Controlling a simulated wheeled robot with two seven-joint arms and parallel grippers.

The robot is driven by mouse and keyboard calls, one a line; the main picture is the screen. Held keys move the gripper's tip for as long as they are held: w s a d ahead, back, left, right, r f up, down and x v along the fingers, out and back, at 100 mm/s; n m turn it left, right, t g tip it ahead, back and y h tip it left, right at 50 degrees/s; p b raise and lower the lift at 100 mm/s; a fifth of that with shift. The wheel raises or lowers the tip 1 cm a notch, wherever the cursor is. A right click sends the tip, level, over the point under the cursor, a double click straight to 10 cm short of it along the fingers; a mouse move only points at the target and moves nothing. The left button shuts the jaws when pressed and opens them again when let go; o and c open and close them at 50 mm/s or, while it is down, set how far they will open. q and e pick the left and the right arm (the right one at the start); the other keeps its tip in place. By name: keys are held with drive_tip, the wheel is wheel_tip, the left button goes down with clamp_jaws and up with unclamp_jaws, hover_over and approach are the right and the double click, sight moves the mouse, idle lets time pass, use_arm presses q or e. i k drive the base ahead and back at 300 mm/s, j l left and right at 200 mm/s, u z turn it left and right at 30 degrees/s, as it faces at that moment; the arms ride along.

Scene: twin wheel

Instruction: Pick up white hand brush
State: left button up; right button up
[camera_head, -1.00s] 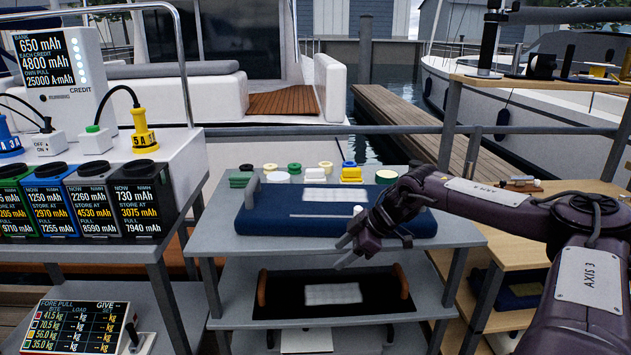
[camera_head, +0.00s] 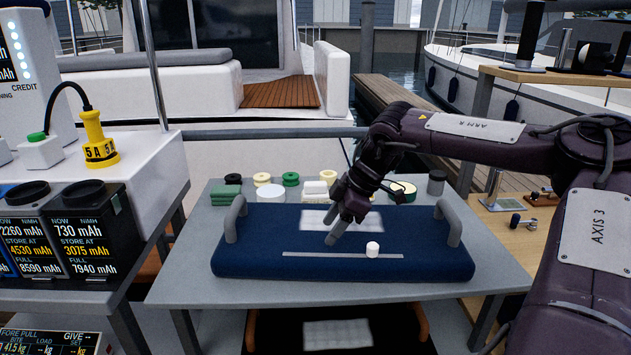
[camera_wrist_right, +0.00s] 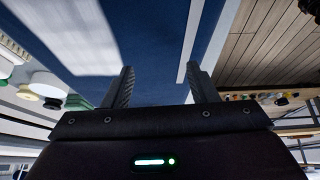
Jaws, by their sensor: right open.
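My right gripper (camera_head: 333,238) hangs open and empty over the middle of a blue padded tray (camera_head: 240,262), its fingers pointing down. A small pale blocky thing (camera_head: 314,188) stands behind the tray, left of my gripper. I cannot tell whether it is the white hand brush, and no other thing is clearly a brush. My left gripper is not in view.
Green pads (camera_head: 225,194), a white disc (camera_head: 271,193) and several small round things line the table's back. Dark battery boxes (camera_head: 95,230) stand at the left.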

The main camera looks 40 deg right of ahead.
sight(314, 192)
drive_tip(key=i+l, duration=0.4)
drive_tip(key=l, duration=0.15)
drive_tip(key=i+l, duration=0.4)
drive_tip(key=l, duration=0.15)
